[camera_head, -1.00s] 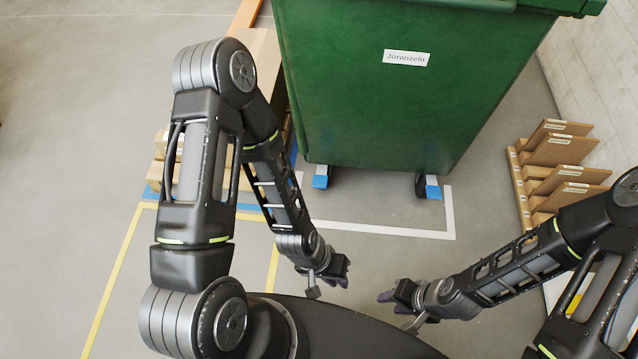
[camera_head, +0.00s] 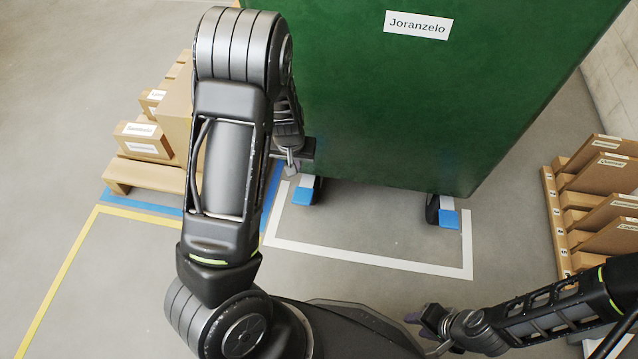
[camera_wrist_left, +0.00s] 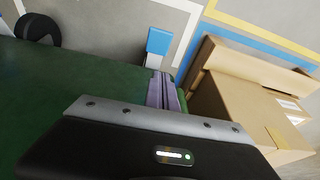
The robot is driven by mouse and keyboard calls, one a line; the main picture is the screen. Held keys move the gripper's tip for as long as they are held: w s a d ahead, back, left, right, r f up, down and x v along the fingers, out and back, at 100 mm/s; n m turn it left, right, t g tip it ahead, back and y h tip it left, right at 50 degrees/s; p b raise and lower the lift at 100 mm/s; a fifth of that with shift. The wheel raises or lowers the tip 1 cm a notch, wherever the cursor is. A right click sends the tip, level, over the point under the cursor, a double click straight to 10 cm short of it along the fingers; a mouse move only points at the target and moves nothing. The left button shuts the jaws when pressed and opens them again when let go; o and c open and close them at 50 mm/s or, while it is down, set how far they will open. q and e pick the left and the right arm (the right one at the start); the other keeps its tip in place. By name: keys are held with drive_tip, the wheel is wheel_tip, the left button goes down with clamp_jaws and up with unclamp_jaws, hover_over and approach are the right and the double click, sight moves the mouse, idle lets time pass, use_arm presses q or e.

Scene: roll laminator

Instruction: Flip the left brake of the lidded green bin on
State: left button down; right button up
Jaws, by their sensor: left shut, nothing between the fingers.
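The green bin (camera_head: 400,110), labelled "Joranzelo", fills the upper middle of the head view; its lid is out of frame. Its left brake (camera_head: 303,196) is a blue pedal at the lower left caster, and it also shows in the left wrist view (camera_wrist_left: 158,41). The right brake (camera_head: 449,219) is a matching blue pedal. My left gripper (camera_head: 290,163) is just above and left of the left brake, partly hidden by my arm. Its fingers (camera_wrist_left: 163,92) are shut and empty, apart from the pedal. My right gripper (camera_head: 425,325) is low, away from the bin; its opening is unclear.
Cardboard boxes (camera_head: 148,138) on a wooden pallet (camera_head: 135,174) stand left of the bin, close to my left gripper in the wrist view. A wooden rack with brown panels (camera_head: 600,205) stands at the right. The floor in front of the bin is clear.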

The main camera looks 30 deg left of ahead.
use_arm(q)
drive_tip(key=shift+s+d+g, duration=0.3)
drive_tip(key=shift+s+d, duration=0.15)
drive_tip(key=b, duration=0.7)
approach(301, 196)
drive_tip(key=x, duration=0.5)
drive_tip(key=shift+w+a+f, duration=0.1)
drive_tip(key=shift+w+f, duration=0.1)
drive_tip(key=shift+w, duration=0.05)
drive_tip(key=shift+s+f, duration=0.1)
drive_tip(key=shift+f, duration=0.3)
drive_tip(key=shift+f, duration=0.1)
